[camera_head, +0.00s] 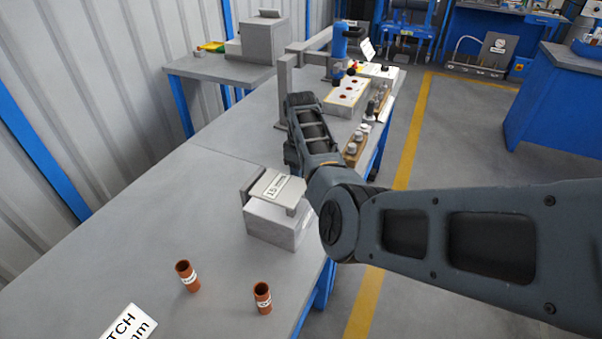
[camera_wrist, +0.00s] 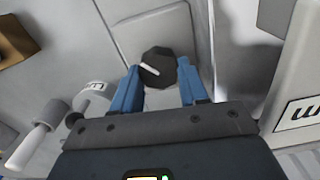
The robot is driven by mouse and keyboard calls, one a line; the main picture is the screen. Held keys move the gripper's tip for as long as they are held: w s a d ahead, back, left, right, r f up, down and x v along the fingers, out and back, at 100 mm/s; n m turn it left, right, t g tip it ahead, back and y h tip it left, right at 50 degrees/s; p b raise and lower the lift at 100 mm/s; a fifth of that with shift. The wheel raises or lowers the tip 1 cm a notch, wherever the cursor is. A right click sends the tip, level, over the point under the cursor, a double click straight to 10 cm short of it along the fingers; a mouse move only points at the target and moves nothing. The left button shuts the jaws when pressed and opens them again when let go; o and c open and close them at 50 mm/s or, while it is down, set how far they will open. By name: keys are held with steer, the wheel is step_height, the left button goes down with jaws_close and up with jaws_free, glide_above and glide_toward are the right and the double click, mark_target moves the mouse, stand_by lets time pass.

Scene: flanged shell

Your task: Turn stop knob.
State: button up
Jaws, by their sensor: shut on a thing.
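The stop knob (camera_wrist: 160,57) is dark and many-sided, with a short white pointer line on its face, in the wrist view. It sits on a pale grey surface. My gripper (camera_wrist: 159,67) has its two blue fingers on either side of the knob, closed on it. The finger contact is partly hard to see. In the head view my arm covers the place where my gripper works, and I cannot make out the knob there.
A grey block with a label plate (camera_head: 278,220) stands on the bench (camera_head: 130,215) near my arm. Two brown tubes, one left (camera_head: 188,276) and one right (camera_head: 262,298), stand nearer. A box with red buttons (camera_head: 347,92) is farther back. The left bench area is clear.

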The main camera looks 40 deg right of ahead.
steer(key=shift+m, duration=0.3)
steer(key=m, duration=0.3)
steer(key=shift+d+m+p, duration=0.1)
steer(key=shift+m+p, duration=0.2)
steer(key=shift+p, duration=0.05)
steer(key=m, duration=0.4)
steer(key=shift+d+m, duration=0.1)
steer(key=shift+m, duration=0.2)
steer(key=m, duration=0.4)
steer(key=shift+s+p, duration=0.1)
steer(key=shift+p, duration=0.2)
steer(key=shift+d+m, duration=0.1)
steer(key=shift+m, duration=2)
steer(key=o, duration=0.8)
steer(key=shift+r, duration=0.1)
